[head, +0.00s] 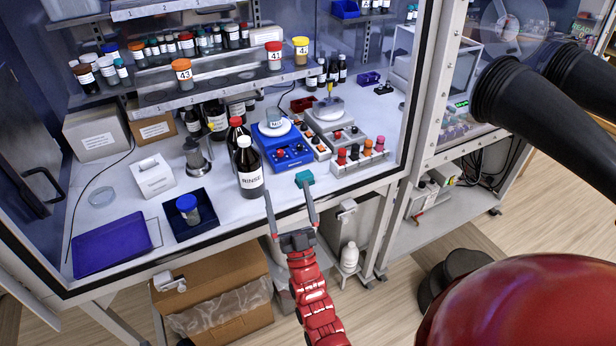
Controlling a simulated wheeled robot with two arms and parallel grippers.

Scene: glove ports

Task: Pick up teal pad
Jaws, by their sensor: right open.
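The teal pad (305,178) is a small block lying on the white bench top near its front edge, to the right of the RINSE bottle. My right gripper (289,189) reaches up from the bottom of the head view with its two long grey fingers spread wide and nothing between them. The tip of its right finger appears just below the pad in the picture, and the left finger's tip is below the RINSE bottle. Whether a finger touches the pad I cannot tell. My left gripper is not in view.
The tall dark RINSE bottle (249,170) stands left of the pad. A blue stirrer (283,158) and a grey device with coloured knobs (362,156) stand behind it. A dark blue tray (205,226) holds a blue-capped jar. The cabinet's front frame edge runs below.

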